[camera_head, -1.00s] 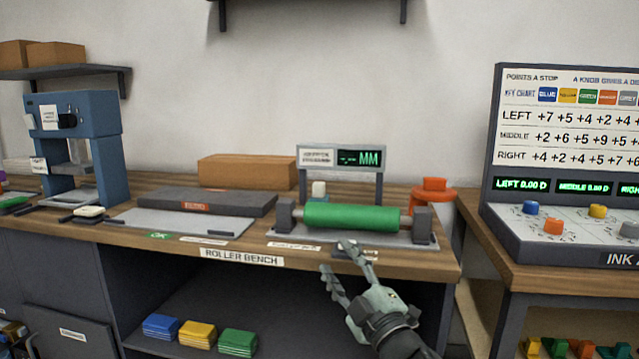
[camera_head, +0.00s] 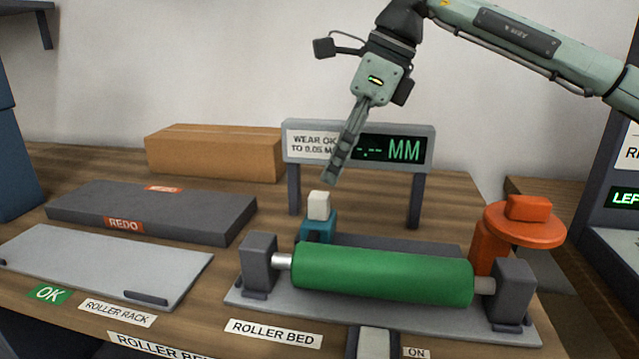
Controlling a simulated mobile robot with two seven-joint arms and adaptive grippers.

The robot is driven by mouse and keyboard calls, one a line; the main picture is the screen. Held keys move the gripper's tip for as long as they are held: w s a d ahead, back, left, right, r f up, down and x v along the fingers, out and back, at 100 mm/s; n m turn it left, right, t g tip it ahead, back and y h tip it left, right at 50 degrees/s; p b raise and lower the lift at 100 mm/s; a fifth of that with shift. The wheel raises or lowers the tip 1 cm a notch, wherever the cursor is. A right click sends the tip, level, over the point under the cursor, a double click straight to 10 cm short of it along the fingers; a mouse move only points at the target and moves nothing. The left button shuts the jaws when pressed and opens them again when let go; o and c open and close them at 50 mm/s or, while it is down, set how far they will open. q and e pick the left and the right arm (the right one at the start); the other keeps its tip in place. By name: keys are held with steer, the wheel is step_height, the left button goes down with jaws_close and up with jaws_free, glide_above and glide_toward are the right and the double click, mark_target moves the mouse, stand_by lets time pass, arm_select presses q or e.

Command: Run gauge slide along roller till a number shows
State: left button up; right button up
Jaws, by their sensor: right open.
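The green roller (camera_head: 382,275) lies level between two dark grey end blocks on the roller bed (camera_head: 265,303). The gauge slide (camera_head: 318,223), a teal block with a white cap, stands behind the roller near its left end. The readout (camera_head: 392,150) behind it shows only dashes and MM. My right gripper (camera_head: 335,178) reaches in from the upper right and points down. It is open and empty, its fingers seen nearly edge-on, with the tips just above the white cap, seemingly apart from it. My left gripper is not in view.
An orange knob-topped post (camera_head: 520,225) stands at the roller's right end. A grey REDO tray (camera_head: 150,212) and the roller rack (camera_head: 100,262) lie to the left. A cardboard box (camera_head: 215,152) sits at the back. A pale switch (camera_head: 374,342) marked ON is in front.

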mark_target(321, 195)
steer(key=x, duration=0.6)
steer(key=shift+s+a+p, duration=0.1)
steer(key=shift+s+p, duration=0.2)
steer(key=shift+w+a+f, duration=0.1)
steer(key=shift+a+f, duration=0.1)
steer(key=shift+f, duration=0.35)
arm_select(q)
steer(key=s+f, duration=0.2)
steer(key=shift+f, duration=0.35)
arm_select(e)
steer(key=shift+c, duration=0.3)
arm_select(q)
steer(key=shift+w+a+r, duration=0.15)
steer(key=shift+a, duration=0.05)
arm_select(e)
jaws_close()
